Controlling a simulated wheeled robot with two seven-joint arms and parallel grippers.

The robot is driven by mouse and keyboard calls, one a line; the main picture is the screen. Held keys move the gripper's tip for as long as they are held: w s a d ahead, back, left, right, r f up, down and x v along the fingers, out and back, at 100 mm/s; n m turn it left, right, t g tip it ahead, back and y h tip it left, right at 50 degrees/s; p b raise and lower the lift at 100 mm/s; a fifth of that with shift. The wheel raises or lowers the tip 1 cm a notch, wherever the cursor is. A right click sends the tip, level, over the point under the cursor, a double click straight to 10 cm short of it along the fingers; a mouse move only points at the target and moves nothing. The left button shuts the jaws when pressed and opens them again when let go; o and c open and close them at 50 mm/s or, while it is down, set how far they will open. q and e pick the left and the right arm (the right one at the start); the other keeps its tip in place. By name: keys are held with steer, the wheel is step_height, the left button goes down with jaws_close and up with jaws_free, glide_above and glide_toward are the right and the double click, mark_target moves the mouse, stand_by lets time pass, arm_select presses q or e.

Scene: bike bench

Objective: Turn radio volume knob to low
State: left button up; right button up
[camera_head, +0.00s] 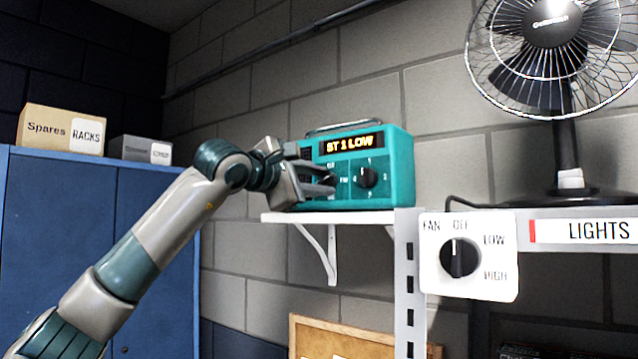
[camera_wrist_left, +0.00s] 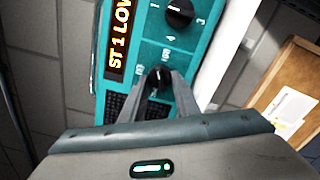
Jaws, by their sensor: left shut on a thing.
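The teal radio (camera_head: 398,165) stands on a white shelf (camera_head: 345,217). Its lit display (camera_head: 352,143) reads "ST 1 LOW". A black knob with numbers around it (camera_head: 368,177) is on the right of the radio's front. My left gripper (camera_head: 325,183) is at the left part of the front. In the left wrist view, that gripper (camera_wrist_left: 158,82) is shut on the other black knob (camera_wrist_left: 159,76), one finger on each side. The small marks around this knob are hard to read. In the head view the gripper hides it. My right gripper is not in view.
A black fan (camera_head: 555,60) stands to the right, above a white fan switch plate (camera_head: 435,283) with a dial. A blue cabinet (camera_head: 85,240) with boxes (camera_head: 60,128) on top is at the left. A cork board (camera_head: 345,343) is below the shelf.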

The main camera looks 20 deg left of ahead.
arm_select(q)
steer(key=m, duration=0.5)
stand_by(0.4)
steer(key=o, duration=1)
steer(key=shift+s, duration=0.15)
